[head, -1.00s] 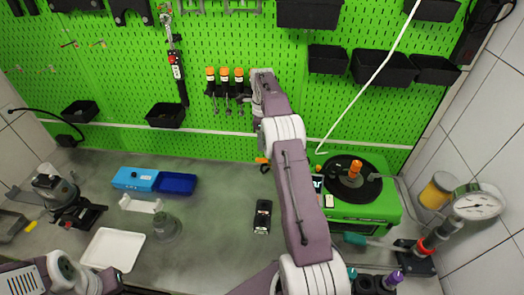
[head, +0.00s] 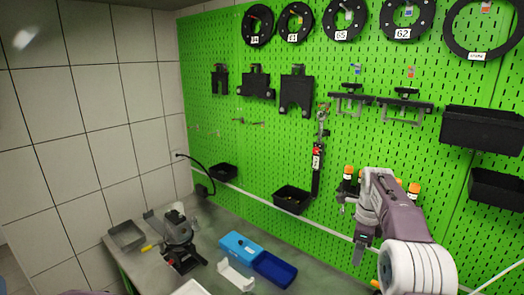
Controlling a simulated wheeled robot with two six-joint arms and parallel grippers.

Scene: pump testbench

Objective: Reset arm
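My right arm comes in from the lower right, and my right gripper (head: 359,250) points down in front of the green pegboard (head: 262,160). It is seen edge-on, so I cannot tell whether its fingers are apart. No object shows in it. Orange-topped tools (head: 348,173) hang on the pegboard behind the wrist, which partly hides them. My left gripper is not in view.
On the grey bench stand a dark device (head: 180,240), a grey tray (head: 126,235), a blue box (head: 240,246), a dark blue bin (head: 274,270) and a white bracket (head: 236,275). Black bins (head: 292,199) and several black rings (head: 345,18) hang on the pegboard. A tiled wall (head: 90,110) stands left.

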